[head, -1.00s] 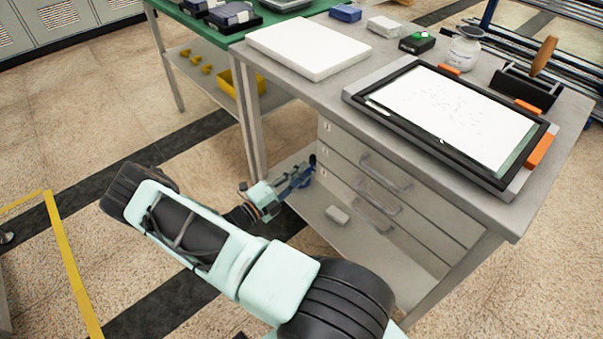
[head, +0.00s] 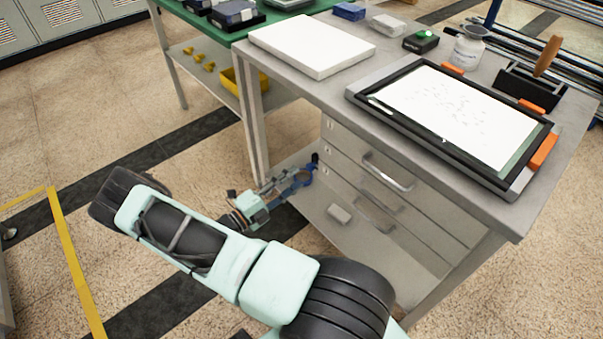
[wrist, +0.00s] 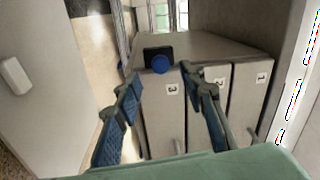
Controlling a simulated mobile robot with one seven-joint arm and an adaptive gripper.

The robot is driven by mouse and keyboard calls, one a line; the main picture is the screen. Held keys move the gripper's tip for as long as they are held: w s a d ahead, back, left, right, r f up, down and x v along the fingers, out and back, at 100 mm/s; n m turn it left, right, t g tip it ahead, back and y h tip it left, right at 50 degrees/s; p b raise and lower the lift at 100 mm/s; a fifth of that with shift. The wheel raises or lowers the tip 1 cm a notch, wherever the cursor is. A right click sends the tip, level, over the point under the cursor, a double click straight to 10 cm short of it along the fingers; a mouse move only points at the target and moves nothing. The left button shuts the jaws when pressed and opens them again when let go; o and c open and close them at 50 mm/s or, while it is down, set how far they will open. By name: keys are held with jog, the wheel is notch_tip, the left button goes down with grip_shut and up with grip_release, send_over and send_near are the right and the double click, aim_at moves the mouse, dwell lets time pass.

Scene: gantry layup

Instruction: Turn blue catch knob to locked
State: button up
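The blue catch knob (wrist: 160,64) is round and sits on a dark block at the end of the drawer unit, by the drawer labelled 3, in the wrist view. My gripper (wrist: 161,76) is open, with one blue-padded finger on each side of the knob in the picture. No finger visibly touches the knob, and the depth gap is hard to judge. In the head view my gripper (head: 304,176) is low at the left side of the drawer unit. A small dark-blue spot there, just beyond the fingers, may be the catch; the knob's angle cannot be read.
The drawer unit (head: 345,165) hangs under the grey bench, with drawers numbered 1 to 3. A bench leg (head: 254,130) stands just left of the gripper.

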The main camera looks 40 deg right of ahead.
jog(key=a, duration=0.7)
jog(key=shift+s+f, duration=0.3)
jog(key=shift+f, duration=0.05)
